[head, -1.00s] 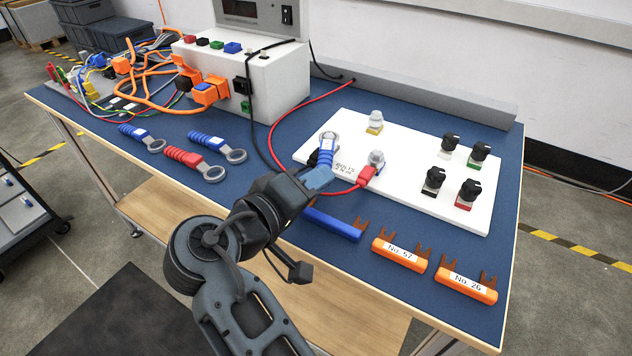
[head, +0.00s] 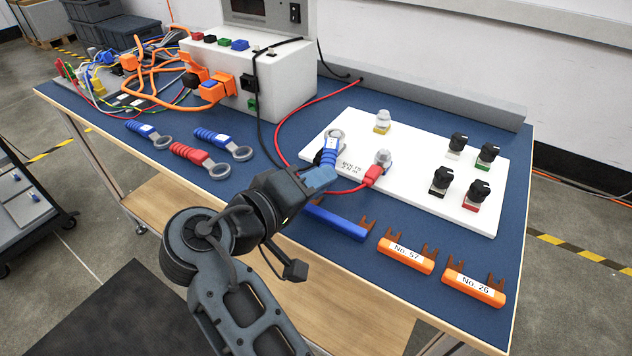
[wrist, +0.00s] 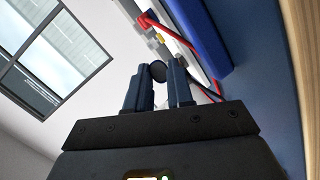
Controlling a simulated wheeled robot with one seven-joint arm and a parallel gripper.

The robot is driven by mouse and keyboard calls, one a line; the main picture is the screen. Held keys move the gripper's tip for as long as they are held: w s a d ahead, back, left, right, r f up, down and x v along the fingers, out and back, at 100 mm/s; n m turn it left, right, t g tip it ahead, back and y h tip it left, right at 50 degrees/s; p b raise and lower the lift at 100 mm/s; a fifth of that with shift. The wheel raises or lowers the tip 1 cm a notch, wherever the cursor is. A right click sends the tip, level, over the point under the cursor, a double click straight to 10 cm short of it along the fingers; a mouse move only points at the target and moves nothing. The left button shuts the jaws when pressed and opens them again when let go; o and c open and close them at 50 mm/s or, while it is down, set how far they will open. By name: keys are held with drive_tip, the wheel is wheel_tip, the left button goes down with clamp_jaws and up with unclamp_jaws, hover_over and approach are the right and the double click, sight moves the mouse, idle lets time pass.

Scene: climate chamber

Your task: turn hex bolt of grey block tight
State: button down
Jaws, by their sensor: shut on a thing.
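My gripper (head: 320,178) is shut on a ring spanner with a blue handle (head: 329,155). The spanner's metal ring (head: 335,136) is over the left part of the white board (head: 410,198); what lies inside the ring is hidden. A hex bolt (head: 383,156) on a greyish block stands right of the spanner, with a red cable lug (head: 373,175) at it. Another bolt on a yellow block (head: 382,128) stands behind. A black lug (head: 318,158) shows beside the spanner's handle. In the wrist view the gripper (wrist: 160,85) has a dark round end between its fingers.
Two blue spanners (head: 225,144) and a red one (head: 190,153) lie left. Black knobs (head: 440,181) stand on the board's right. A blue holder (head: 338,222) and two orange ones (head: 405,256) lie in front.

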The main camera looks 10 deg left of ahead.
wheel_tip(320, 180, up, 5)
drive_tip(key=p, duration=0.4)
idle(1.0)
idle(0.4)
